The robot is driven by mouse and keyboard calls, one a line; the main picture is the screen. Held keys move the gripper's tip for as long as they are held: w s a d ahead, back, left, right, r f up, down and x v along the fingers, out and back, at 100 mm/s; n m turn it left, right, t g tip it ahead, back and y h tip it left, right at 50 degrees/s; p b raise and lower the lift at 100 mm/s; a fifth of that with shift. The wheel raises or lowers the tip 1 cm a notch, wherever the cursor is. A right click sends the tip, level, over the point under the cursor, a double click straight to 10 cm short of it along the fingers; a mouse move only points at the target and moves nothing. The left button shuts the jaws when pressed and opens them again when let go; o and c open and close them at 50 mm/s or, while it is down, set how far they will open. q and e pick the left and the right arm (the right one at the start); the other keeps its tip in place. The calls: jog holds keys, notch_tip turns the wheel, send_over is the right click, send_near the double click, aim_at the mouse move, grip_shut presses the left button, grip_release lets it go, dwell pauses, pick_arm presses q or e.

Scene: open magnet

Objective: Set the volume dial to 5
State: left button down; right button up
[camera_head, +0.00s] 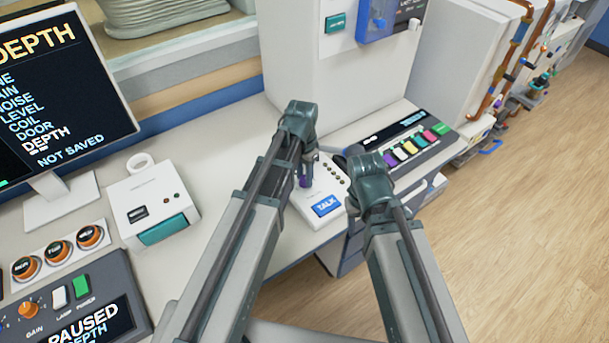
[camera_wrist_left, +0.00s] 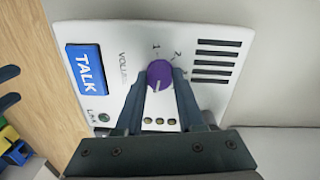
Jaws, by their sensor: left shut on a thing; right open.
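The purple volume dial (camera_wrist_left: 159,74) sits on a white intercom panel (camera_wrist_left: 125,30). My left gripper (camera_wrist_left: 159,82) has one finger on each side of the dial and is shut on it. Printed numbers 1 and 2 show beside the dial; other marks are small or hidden by the fingers. A pale mark shows on the dial's lower part, but its exact setting is unclear. In the head view, a bit of the purple dial (camera_head: 304,182) shows beneath my left gripper (camera_head: 306,170). My right gripper (camera_head: 357,152) is to the right, open, its fingers mostly hidden.
A blue TALK button (camera_head: 326,206) is on the same panel. A console with coloured keys (camera_head: 405,148) stands just behind my right gripper. A white box (camera_head: 152,205), a monitor (camera_head: 60,90) and a gain console (camera_head: 75,305) are at the left.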

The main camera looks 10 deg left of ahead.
aim_at(304, 178)
dwell(0.3)
pick_arm(q)
jog(key=c, duration=0.5)
grip_release()
jog(key=shift+r, duration=0.1)
jog(key=r+p, duration=0.6)
jog(key=p, duration=0.1)
jog(key=r+p, duration=0.6)
jog(key=r, duration=0.1)
jog(key=shift+w+a+r+p, duration=0.2)
jog(key=shift+r+p, duration=0.1)
jog(key=shift+p, duration=0.1)
jog(key=s+d+n, duration=0.1)
jog(key=s+d, duration=0.1)
jog(key=s, duration=0.2)
jog(key=s+d+n+y, duration=0.1)
jog(key=s+d, duration=0.1)
jog(key=s, duration=0.3)
jog(key=s+d+n, duration=0.1)
jog(key=s, duration=0.4)
jog(key=shift+s+d+n+y, duration=0.25)
jog(key=shift+d+n+y, duration=0.05)
jog(key=shift+d, duration=0.1)
